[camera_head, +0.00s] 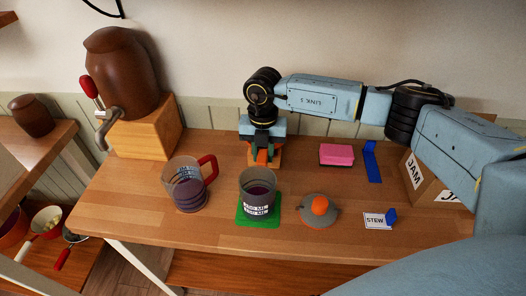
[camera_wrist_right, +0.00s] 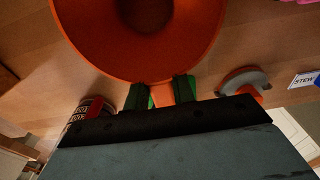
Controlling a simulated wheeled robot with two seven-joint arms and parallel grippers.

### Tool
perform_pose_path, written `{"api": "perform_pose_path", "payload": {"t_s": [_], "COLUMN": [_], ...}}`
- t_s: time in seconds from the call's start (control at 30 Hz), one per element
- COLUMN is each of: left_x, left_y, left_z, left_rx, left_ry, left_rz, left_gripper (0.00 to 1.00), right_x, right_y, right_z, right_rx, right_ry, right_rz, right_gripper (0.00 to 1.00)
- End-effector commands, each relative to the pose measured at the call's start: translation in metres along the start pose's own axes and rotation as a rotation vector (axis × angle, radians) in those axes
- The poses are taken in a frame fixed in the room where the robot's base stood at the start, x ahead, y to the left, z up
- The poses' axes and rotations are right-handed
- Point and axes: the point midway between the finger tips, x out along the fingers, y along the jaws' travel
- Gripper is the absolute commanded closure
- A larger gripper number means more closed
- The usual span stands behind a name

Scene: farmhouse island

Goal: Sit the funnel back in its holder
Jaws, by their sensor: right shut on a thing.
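The orange funnel (camera_wrist_right: 92,38) fills the top of the right wrist view, its wide round mouth facing the camera. My right gripper (camera_head: 262,158) is shut on the funnel's orange tab, which shows between the green-padded fingers (camera_wrist_right: 161,93) in the wrist view. In the head view the gripper points down at the back middle of the wooden table, and little of the funnel shows around the fingers. I cannot tell whether the funnel touches anything below. No holder can be made out for sure. My left gripper is not in view.
A clear cup (camera_head: 257,188) on a green mat (camera_head: 243,218) and a red-handled jug (camera_head: 186,190) stand in front. A grey dome with an orange knob (camera_head: 320,205), STEW card (camera_head: 376,220), pink block (camera_head: 337,154) and JAM box (camera_head: 414,172) lie right. A brown urn (camera_head: 122,70) stands left.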

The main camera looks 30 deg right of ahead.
Motion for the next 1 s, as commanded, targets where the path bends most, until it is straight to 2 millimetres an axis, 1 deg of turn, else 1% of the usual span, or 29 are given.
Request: {"api": "perform_pose_path", "payload": {"t_s": [1.0], "left_x": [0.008], "left_y": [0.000], "left_z": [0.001], "left_rx": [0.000], "left_ry": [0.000], "left_rz": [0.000], "left_gripper": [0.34], "right_x": [0.013], "right_y": [0.000], "right_z": [0.001], "right_rx": [0.000], "right_ry": [0.000], "right_rz": [0.000], "right_gripper": [0.97]}}
